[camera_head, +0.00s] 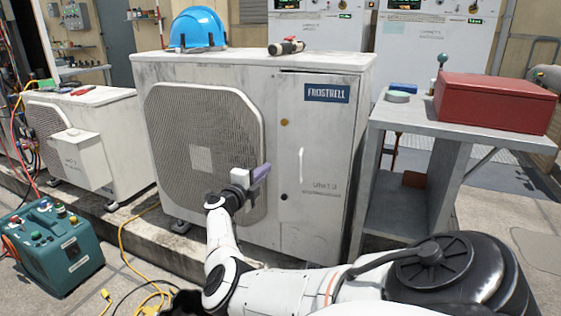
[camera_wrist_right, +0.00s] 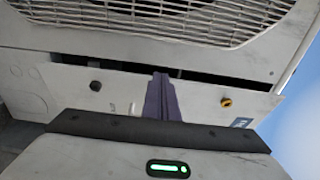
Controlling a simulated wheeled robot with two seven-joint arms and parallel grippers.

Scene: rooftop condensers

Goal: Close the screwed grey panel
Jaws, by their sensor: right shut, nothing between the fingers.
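The grey panel (camera_head: 318,150) is the right part of the front of the condenser labelled Frostrell. It has a pale handle, a yellowish screw (camera_head: 284,122) and a dark screw (camera_head: 284,197) near its left edge. In the right wrist view the panel (camera_wrist_right: 200,101) shows a dark gap (camera_wrist_right: 215,79) along its edge beside the grille, so it looks slightly ajar. My right gripper (camera_head: 262,172) has purple fingers, shut and empty, in front of the panel's left edge. In the wrist view the fingertips (camera_wrist_right: 160,76) overlap that edge; contact is unclear. My left gripper is out of view.
A blue hard hat (camera_head: 198,28) and a small tool (camera_head: 286,47) lie on the condenser. A grey table (camera_head: 425,127) with a red box (camera_head: 494,103) stands close at right. A teal machine (camera_head: 52,245) and yellow cables are on the floor at left.

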